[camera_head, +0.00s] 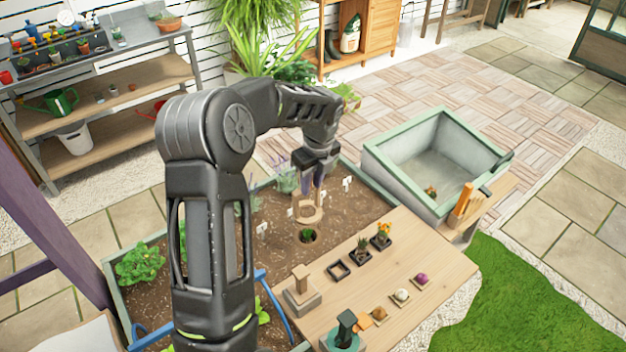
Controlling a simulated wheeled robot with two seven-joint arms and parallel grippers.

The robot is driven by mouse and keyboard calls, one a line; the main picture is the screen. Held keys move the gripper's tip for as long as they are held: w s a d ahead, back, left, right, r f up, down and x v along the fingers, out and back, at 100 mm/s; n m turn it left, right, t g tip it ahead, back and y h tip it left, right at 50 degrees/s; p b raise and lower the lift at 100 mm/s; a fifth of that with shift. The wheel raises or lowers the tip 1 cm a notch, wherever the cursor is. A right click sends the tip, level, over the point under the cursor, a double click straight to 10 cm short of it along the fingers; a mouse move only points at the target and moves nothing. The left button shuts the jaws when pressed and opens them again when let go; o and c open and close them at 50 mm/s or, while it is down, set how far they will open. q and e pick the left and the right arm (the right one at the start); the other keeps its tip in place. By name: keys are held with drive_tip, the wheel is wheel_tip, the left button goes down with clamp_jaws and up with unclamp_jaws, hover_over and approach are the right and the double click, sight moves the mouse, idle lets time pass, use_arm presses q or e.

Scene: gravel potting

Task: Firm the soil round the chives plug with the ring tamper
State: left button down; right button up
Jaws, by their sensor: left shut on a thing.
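My left gripper (314,184) reaches over the planting bed from the left and is shut on the wooden ring tamper (308,214). The tamper hangs below the fingers, its ring just behind the chives plug. I cannot tell whether the ring touches the soil. The chives plug (307,234), a small green tuft, sits in a dark round hole in the brown soil (270,215), close to the wooden board. The ring is beside the plug in this view, not clearly around it. My right gripper is not in view.
White labels (262,228) stand in the soil. A grey-green basin (435,165) stands behind right.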

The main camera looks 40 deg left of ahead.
sight(297, 205)
use_arm(q)
drive_tip(key=shift+f+b, duration=0.7)
drive_tip(key=shift+f, duration=0.1)
wheel_tip(297, 205, down, 8)
drive_tip(key=b, duration=0.5)
drive_tip(key=shift+f+b, duration=0.55)
drive_tip(key=shift+f, duration=0.2)
drive_tip(key=shift+s+d+f, duration=0.1)
drive_tip(key=shift+s+f, duration=0.15)
drive_tip(key=shift+f, duration=0.05)
idle(1.5)
